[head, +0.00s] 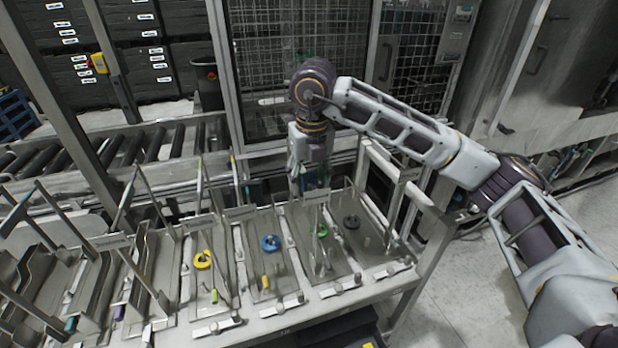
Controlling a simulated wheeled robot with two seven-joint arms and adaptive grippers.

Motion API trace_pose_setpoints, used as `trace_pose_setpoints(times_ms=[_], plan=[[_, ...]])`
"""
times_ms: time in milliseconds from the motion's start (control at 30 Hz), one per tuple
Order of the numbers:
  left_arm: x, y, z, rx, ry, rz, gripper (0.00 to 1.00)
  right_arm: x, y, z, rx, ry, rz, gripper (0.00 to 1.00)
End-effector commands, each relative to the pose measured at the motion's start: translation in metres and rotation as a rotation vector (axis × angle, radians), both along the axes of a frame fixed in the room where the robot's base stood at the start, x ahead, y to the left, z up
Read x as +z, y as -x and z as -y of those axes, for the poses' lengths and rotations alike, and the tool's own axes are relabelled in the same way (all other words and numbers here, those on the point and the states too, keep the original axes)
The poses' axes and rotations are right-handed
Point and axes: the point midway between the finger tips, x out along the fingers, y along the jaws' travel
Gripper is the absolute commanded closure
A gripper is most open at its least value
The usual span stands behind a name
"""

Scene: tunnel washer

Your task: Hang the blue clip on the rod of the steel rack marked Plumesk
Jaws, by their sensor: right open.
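The blue clip (269,243), a round ring-like piece, lies in a shallow steel tray bay near the middle of the bench. My right gripper (309,184) points down above the back of the bays, to the right of and beyond the blue clip. It is open and apart from the clip, and I see nothing held in it. Steel racks with upright rods stand along the bench, with small name plates (110,241) on them. The lettering is too small to read, so I cannot tell which rack is marked Plumesk. My left gripper is out of view.
A yellow clip (202,259), a green clip (322,231) and a black clip (351,221) lie in neighbouring bays. Thin upright rods crowd the bench. A steel side frame (405,185) bounds its right end. A roller conveyor (120,150) runs behind at left.

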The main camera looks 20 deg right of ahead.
Motion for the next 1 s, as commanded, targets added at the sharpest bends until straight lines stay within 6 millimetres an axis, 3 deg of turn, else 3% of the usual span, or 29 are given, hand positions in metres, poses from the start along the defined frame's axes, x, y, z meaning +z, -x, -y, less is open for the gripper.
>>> trace_pose_setpoints(times_ms=[267,633,1000], plan=[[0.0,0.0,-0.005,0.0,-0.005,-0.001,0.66,0.014,0.001,0.0,-0.001,0.0,0.002,0.47],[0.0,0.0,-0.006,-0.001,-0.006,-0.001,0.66,0.063,0.007,0.0,0.0,-0.001,0.003,0.47],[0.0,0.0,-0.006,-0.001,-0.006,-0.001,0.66,0.092,0.011,0.0,0.0,0.0,0.002,0.47]])
